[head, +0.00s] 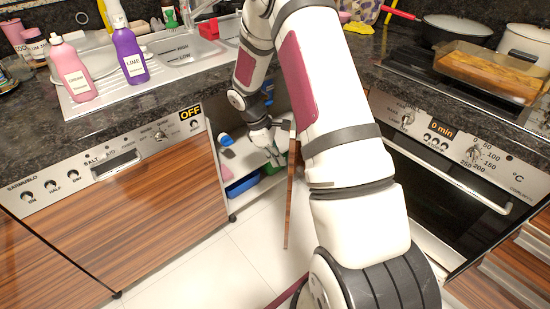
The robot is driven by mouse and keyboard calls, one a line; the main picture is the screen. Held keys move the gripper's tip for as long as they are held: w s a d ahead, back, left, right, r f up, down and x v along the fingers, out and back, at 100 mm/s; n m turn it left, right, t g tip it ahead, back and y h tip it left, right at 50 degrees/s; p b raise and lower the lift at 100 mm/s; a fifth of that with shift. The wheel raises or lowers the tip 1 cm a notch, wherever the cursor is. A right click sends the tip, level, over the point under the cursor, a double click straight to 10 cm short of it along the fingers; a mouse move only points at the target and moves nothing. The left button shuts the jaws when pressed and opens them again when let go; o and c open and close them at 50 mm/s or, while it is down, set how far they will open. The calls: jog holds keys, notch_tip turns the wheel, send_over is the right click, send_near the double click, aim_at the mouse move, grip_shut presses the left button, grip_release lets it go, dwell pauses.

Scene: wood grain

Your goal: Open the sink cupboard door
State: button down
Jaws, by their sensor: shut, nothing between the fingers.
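The sink cupboard door (290,195) is a wood-grain panel seen almost edge-on. It stands swung out from the cupboard, between the dishwasher and the oven. The sink cupboard (232,168) is open to view on the door's left, with light walls and a shelf. My gripper (278,155) is at the cupboard opening, left of the door's upper part, on its inner side. Its fingers are small in view and look shut and empty. I cannot tell whether they touch the door. My arm hides part of the door's right side and the area behind it.
A dishwasher (150,215) stands at left and an oven (440,195) at right. Inside the cupboard are a blue bin (242,185) and a green item (272,168). Bottles (130,55) and the sink (190,50) are above. The tiled floor (225,262) in front is clear.

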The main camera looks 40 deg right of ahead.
jog(key=s+d+n+t+h+p, duration=0.1)
jog(key=s+d+n+p, duration=0.4)
jog(key=s+d, duration=1)
jog(key=shift+d+t, duration=0.4)
jog(key=shift+d, duration=0.8)
jog(key=shift+s, duration=0.1)
